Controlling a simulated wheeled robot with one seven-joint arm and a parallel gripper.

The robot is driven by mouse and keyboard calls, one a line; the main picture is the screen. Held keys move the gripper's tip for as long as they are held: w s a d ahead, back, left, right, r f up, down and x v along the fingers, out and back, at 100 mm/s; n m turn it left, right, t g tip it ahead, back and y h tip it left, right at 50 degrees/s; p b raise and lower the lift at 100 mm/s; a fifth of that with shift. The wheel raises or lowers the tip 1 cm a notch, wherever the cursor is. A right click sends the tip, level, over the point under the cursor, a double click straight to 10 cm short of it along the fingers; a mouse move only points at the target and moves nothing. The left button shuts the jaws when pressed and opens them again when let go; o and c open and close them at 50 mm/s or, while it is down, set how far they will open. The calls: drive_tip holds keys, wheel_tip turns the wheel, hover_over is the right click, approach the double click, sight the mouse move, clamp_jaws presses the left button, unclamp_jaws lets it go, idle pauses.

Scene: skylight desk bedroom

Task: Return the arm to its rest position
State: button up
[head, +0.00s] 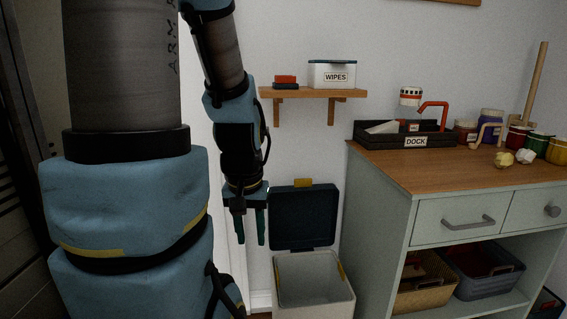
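My arm hangs down in the left half of the head view. My gripper (251,240) points downward at its end, with two dark green fingers. A gap shows between the fingers, and I see nothing held in it. The gripper appears in front of the white wall, just left of a bin's raised lid in the picture. I cannot tell how far it is from the bin.
A white bin (314,284) stands open with its dark lid (303,217) up. A wooden shelf (313,93) holds a wipes box (332,74). At right, a cabinet (379,226) bears a dock tray (404,137), jars and crumpled paper (526,157).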

wheel_tip(320, 180, up, 14)
drive_tip(key=p, duration=1.2)
drive_tip(key=shift+f, duration=0.25)
